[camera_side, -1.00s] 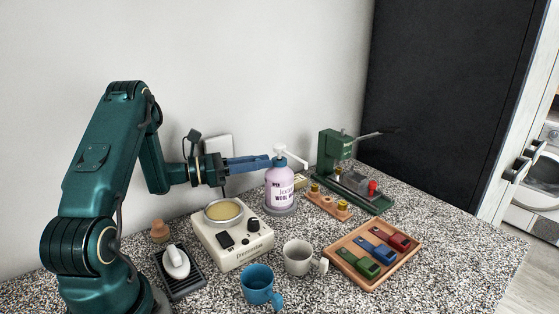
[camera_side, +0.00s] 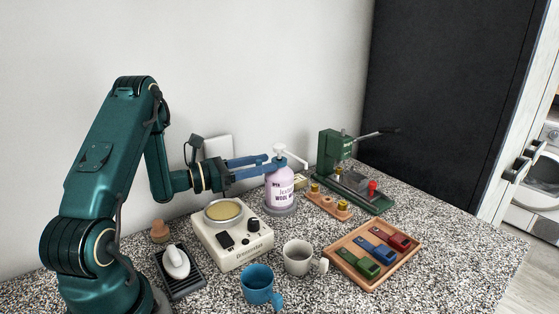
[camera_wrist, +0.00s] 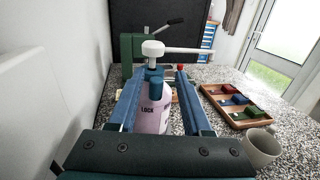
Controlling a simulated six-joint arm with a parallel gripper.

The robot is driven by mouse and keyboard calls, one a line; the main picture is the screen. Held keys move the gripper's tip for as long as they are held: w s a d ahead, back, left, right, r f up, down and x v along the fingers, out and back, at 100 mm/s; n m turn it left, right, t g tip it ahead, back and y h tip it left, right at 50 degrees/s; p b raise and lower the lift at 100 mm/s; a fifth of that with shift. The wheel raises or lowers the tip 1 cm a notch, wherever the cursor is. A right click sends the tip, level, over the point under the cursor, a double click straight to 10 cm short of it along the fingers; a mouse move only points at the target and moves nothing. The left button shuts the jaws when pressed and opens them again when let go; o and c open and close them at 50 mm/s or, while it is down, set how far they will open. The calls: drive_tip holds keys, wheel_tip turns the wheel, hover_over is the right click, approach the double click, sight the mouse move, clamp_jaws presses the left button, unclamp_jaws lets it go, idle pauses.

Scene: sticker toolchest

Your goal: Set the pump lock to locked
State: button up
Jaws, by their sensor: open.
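The pump bottle (camera_side: 279,190) is lavender with a printed label and stands upright on a grey round base. Its white pump head (camera_side: 279,149) has a long spout pointing right; the head also shows in the wrist view (camera_wrist: 153,48). A blue collar (camera_wrist: 154,77) sits under the head. The word LOCK shows on the bottle body (camera_wrist: 148,110). My gripper (camera_side: 277,161) is open, its blue fingers at collar height. In the wrist view the fingers (camera_wrist: 159,80) lie on either side of the collar. I cannot tell whether they touch it.
A cream scale (camera_side: 233,248) with a round pan stands in front of the bottle. A green press (camera_side: 329,150) and a wooden block with brass parts (camera_side: 328,208) are to the right. Blue (camera_side: 258,285) and white (camera_side: 298,257) mugs and a wooden tray (camera_side: 345,273) stand in front.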

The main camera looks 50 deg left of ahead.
drive_tip(key=v, duration=0.4)
drive_tip(key=shift+s+a, duration=0.15)
drive_tip(key=shift+s, duration=0.2)
drive_tip(key=shift+s+d+r, duration=0.2)
drive_tip(key=shift+r, duration=0.05)
drive_tip(key=s+d+r+m+g+h, duration=0.1)
drive_tip(key=d+r+m+g+h, duration=0.3)
drive_tip(key=d+m, duration=0.35)
drive_tip(key=d+r+m+g+h, duration=0.2)
drive_tip(key=d+m+g+h, duration=0.3)
drive_tip(key=d, duration=0.4)
drive_tip(key=s+d+f+m+g+y, duration=0.3)
drive_tip(key=s+d+m+g, duration=0.5)
drive_tip(key=s+m, duration=0.3)
drive_tip(key=shift+s+d+f+m+y, duration=0.25)
drive_tip(key=shift+s+m+y, duration=0.15)
drive_tip(key=shift+m+y, duration=0.5)
